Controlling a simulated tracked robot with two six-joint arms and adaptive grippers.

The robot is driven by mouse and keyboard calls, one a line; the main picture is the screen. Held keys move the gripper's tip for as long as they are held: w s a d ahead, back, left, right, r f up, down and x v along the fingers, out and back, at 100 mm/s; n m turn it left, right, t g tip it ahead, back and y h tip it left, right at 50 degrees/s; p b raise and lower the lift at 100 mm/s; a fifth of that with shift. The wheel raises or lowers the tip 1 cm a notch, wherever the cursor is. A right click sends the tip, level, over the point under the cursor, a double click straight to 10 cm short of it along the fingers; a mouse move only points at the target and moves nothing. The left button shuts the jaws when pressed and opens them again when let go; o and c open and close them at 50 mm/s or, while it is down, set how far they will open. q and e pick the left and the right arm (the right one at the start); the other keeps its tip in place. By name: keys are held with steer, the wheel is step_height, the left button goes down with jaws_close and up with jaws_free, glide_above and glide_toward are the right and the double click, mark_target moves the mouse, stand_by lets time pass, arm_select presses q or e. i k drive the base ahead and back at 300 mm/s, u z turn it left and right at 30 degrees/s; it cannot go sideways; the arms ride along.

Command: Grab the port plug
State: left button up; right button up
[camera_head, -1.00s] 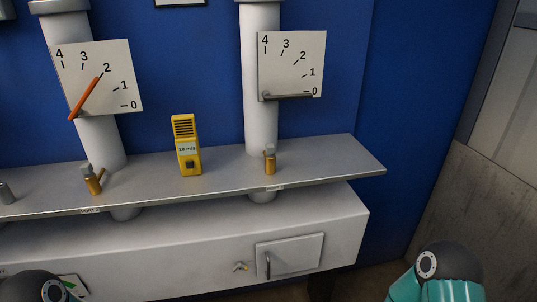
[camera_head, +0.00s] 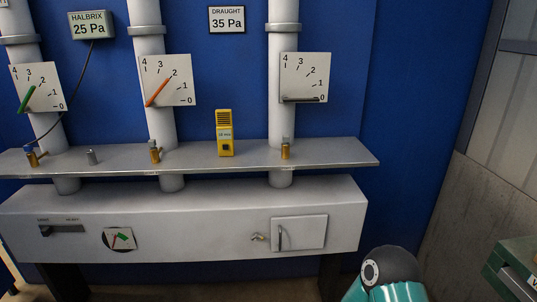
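No part is clearly marked as the port plug. A small grey cylindrical piece (camera_head: 91,157) stands upright on the grey shelf (camera_head: 330,155), between the left and middle pipes. Brass port fittings stand at the pipe bases: the left fitting (camera_head: 32,158), the middle fitting (camera_head: 155,153) and the right fitting (camera_head: 285,151), which has a grey top. I cannot tell whether that top is a separate plug. Neither gripper is in view. A teal and dark grey part of my own arm shows at the bottom right, well in front of the shelf.
A yellow handheld meter (camera_head: 225,134) stands on the shelf between the middle and right pipes. Dial plates hang on the pipes. A black cable (camera_head: 80,85) runs from the Halbrix display (camera_head: 92,25) to the left fitting. A grey box (camera_head: 200,258) juts out below the shelf.

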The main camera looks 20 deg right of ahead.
mark_target(286, 139)
steer(key=z, duration=1.5)
steer(key=k, duration=0.1)
steer(key=u, duration=2.3)
steer(key=i, duration=1)
steer(key=z, duration=0.7)
steer(key=i, duration=0.75)
steer(key=z, duration=0.55)
steer(key=k, duration=0.8)
steer(key=z, duration=0.25)
steer(key=i, duration=0.8)
steer(key=u, duration=0.1)
